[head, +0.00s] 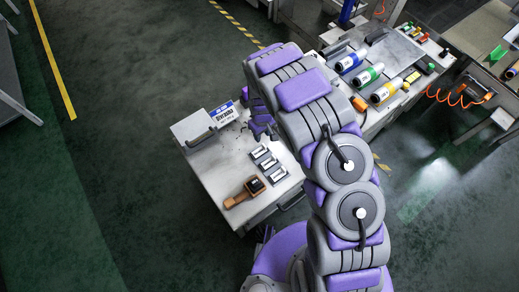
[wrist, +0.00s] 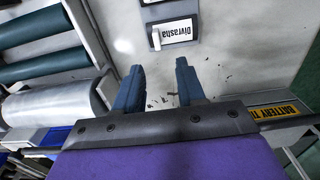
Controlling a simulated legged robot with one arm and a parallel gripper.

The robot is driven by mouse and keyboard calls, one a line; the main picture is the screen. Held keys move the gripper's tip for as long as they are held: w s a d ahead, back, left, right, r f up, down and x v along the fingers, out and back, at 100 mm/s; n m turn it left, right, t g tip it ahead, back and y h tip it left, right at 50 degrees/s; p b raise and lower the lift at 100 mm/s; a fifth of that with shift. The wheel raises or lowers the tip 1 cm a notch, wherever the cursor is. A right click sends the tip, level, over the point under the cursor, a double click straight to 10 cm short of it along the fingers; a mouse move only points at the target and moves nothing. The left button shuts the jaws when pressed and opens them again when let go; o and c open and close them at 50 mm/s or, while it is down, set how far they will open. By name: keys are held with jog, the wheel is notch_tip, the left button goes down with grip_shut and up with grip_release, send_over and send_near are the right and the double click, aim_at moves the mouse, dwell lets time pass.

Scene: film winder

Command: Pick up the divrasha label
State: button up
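The Divrasha label (wrist: 176,31) is a small white plate with black lettering in a dark holder. In the wrist view it lies on a pale surface, above and slightly right of the gap between my fingers. My gripper (wrist: 158,66) is open and empty, its two blue fingers apart and clear of the label. In the head view three small labels (head: 268,163) lie in a row on the white table (head: 213,165); their lettering is too small to read. My arm hides part of the table, and my purple gripper shows only partly above it.
Blue, green and yellow rolls (head: 370,75) lie on the right bench. A silver roll (wrist: 55,105) is left of my fingers. Dark scraps lie beneath them.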

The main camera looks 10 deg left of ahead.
aim_at(263, 144)
jog(key=shift+d+f, duration=0.8)
jog(key=shift+f, duration=0.2)
jog(key=f, duration=0.1)
jog(key=f+b, duration=0.1)
jog(key=f, duration=0.1)
jog(key=f+b, duration=0.1)
jog(key=shift+s+a+f, duration=0.3)
jog(key=shift+s+a, duration=0.05)
jog(key=shift+a, duration=0.05)
jog(key=shift+a+f, duration=0.15)
jog(key=shift+f, duration=0.1)
jog(key=shift+d+r, duration=0.15)
jog(key=shift+d, duration=0.25)
jog(key=shift+c, duration=0.3)
jog(key=shift+d, duration=0.15)
jog(key=shift+c, duration=2.3)
jog(key=shift+a, duration=0.35)
grip_shut()
